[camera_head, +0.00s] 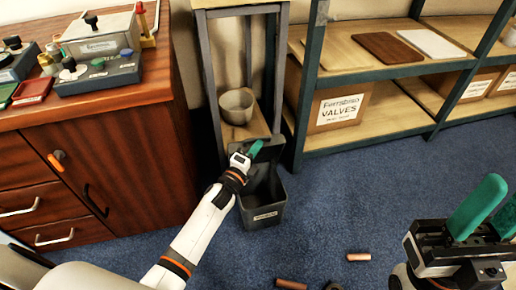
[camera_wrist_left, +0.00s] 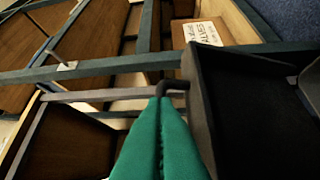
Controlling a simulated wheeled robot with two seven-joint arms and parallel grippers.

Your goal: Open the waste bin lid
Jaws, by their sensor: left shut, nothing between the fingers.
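The waste bin (camera_head: 264,215) is a dark grey box with a pale label, standing on the floor between the wooden cabinet and the shelving. Its lid (camera_head: 271,151) appears raised at the back, with the dark inside of the bin showing. My left gripper (camera_head: 256,148) is at the lid, its green fingers shut and empty. In the left wrist view the fingertips (camera_wrist_left: 163,100) are close to a dark hooked handle (camera_wrist_left: 175,86) at the edge of a dark panel; I cannot tell if they touch. My right gripper (camera_head: 490,208) is at the lower right, fingers apart and empty, away from the bin.
A wooden cabinet (camera_head: 110,150) with devices on top stands left. A narrow metal stand (camera_head: 208,65) holding a grey bowl (camera_head: 237,105) is behind the bin. Shelving (camera_head: 380,73) with a valves box (camera_head: 338,108) is at right. Copper pieces (camera_head: 291,284) lie on the open blue carpet.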

